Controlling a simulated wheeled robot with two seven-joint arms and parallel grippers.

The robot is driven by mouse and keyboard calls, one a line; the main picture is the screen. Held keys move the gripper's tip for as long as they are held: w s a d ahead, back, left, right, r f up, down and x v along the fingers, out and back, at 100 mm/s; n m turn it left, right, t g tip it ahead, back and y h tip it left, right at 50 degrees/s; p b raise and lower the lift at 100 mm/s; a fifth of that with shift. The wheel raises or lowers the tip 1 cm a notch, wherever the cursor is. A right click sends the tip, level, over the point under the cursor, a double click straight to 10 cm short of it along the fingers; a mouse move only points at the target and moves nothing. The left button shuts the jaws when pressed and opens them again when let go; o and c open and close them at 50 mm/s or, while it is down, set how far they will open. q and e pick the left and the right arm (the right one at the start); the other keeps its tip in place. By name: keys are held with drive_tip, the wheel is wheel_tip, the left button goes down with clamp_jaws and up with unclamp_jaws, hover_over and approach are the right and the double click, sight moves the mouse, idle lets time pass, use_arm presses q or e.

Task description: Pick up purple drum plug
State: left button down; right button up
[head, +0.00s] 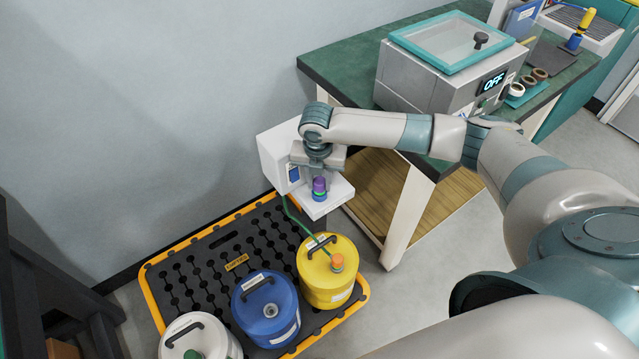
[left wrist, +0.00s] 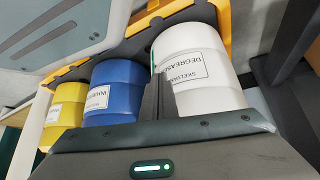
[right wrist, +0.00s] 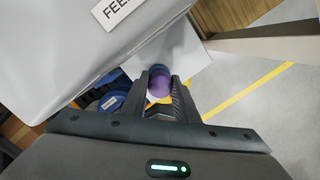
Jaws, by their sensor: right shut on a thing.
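The purple drum plug (head: 319,184) sits at the white wall-mounted feeder (head: 275,154), over its small white shelf (head: 334,198), with a blue part under it. My right gripper (head: 319,172) reaches down onto the plug from above. In the right wrist view the purple plug (right wrist: 159,82) is between the two fingers of my right gripper (right wrist: 160,102), which are shut on it. I cannot tell whether the plug is clear of the shelf.
Yellow (head: 328,272), blue (head: 266,309) and white (head: 200,338) drums stand on a black spill pallet with an orange rim (head: 153,297). A green hose runs from the feeder to the yellow drum. A green-topped bench (head: 345,75) bears a grey test chamber (head: 410,84) marked OFF.

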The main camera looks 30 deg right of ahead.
sight(320, 179)
drive_tip(key=shift+r, duration=0.15)
drive_tip(key=shift+r, duration=0.2)
wheel_tip(320, 179, up, 3)
drive_tip(key=shift+w+r+b, duration=0.1)
drive_tip(key=shift+b, duration=0.2)
use_arm(q)
drive_tip(key=shift+s+a+f+g+y+b, duration=0.3)
drive_tip(key=shift+s+a+f+g+b, duration=0.25)
drive_tip(key=shift+s+a+f+g, duration=0.3)
use_arm(e)
drive_tip(key=s+d+r, duration=0.7)
drive_tip(key=s+d, duration=0.1)
drive_tip(key=shift+s+d, duration=0.15)
